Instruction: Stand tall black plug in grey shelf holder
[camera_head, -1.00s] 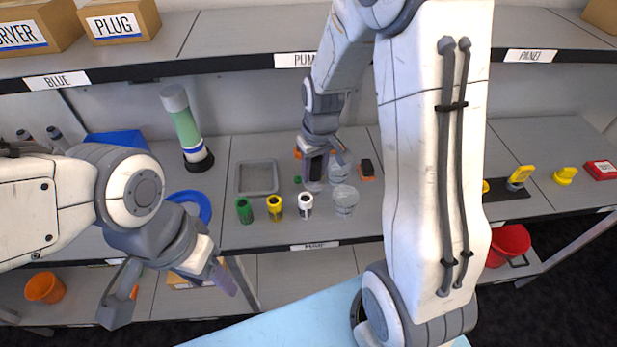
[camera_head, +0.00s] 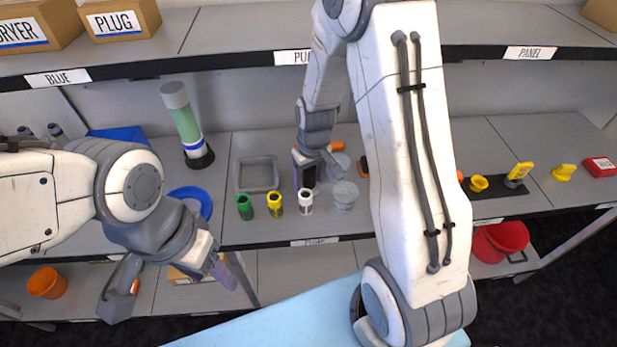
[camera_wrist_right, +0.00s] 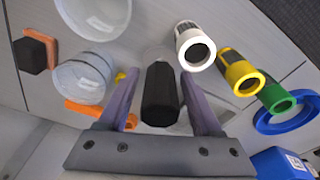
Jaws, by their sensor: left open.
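The tall black plug (camera_wrist_right: 160,95) is between the purple fingers of my right gripper (camera_wrist_right: 161,80) in the right wrist view. In the head view the plug (camera_head: 309,177) shows as a dark upright block under the right gripper (camera_head: 311,163), above the middle shelf. It appears held; the finger contact is hard to see. The grey square holder (camera_head: 239,176), a shallow open frame, lies on the shelf to the left of the plug and looks empty. My left gripper (camera_head: 168,283) is open and empty, in front of the shelf at the lower left.
Clear beakers (camera_head: 345,195) stand right of the plug. A short black hexagonal piece on an orange base (camera_wrist_right: 35,52) is near them. A tall green cylinder (camera_head: 187,124) stands at left.

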